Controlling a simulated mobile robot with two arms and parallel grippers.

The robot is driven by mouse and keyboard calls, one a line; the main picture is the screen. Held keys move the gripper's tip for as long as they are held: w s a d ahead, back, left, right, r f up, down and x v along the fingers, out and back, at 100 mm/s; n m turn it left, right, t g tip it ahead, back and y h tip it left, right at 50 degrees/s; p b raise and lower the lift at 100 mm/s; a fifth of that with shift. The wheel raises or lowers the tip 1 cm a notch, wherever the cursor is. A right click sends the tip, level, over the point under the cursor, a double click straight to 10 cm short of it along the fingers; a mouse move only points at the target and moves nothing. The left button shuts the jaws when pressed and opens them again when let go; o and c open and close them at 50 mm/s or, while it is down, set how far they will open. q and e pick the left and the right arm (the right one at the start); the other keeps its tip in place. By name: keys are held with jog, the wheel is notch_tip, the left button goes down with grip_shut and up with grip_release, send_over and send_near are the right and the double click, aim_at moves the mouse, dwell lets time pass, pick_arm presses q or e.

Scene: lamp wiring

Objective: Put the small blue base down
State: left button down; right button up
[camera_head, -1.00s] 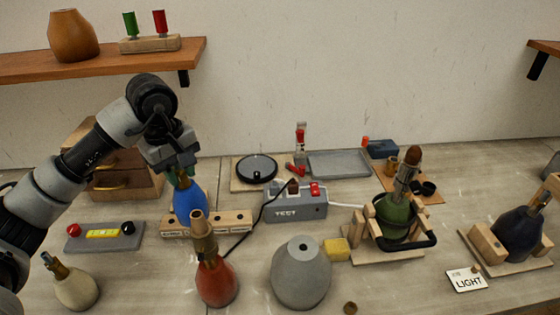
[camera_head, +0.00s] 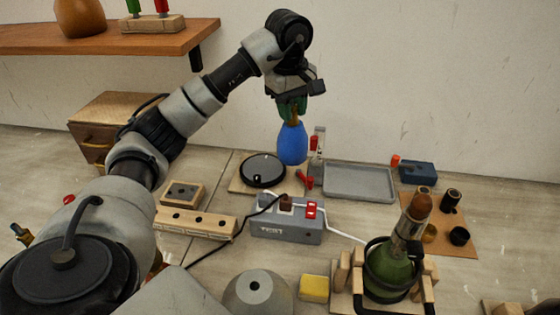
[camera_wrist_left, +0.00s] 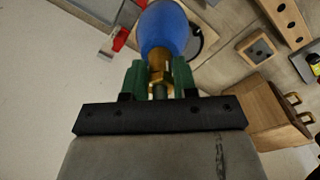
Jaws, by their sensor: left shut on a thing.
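The small blue base (camera_head: 292,143) is a bottle-shaped lamp base with a brass neck. My left gripper (camera_head: 292,108) is shut on its neck and holds it upright, near the back wall. In the head view it appears just behind the round black disc (camera_head: 262,170) on its wooden board. In the left wrist view the blue base (camera_wrist_left: 165,28) extends from between the green fingers (camera_wrist_left: 159,75), which grip the brass neck. Whether its bottom touches anything cannot be told. My right gripper is not in view.
A grey tray (camera_head: 358,181) lies to the right of the blue base. The grey TEST box (camera_head: 287,229) with a red switch stands in front. A green lamp base (camera_head: 390,268) sits in a wooden cradle. A wooden block with holes (camera_head: 196,222) lies at left.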

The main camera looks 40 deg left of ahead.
pick_arm(q)
jog(key=shift+w+a, duration=0.15)
jog(key=shift+a, duration=0.1)
jog(key=w+a+f+p, duration=0.1)
jog(key=a+f+p, duration=0.3)
jog(key=a+f, duration=0.6)
jog(key=shift+w+a+f, duration=0.15)
jog(key=shift+a+f, duration=0.2)
jog(key=shift+a, duration=0.25)
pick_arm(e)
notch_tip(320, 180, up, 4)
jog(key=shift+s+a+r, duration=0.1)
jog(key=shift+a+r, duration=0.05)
pick_arm(q)
jog(key=shift+f, duration=0.15)
jog(key=c, duration=0.9)
grip_release()
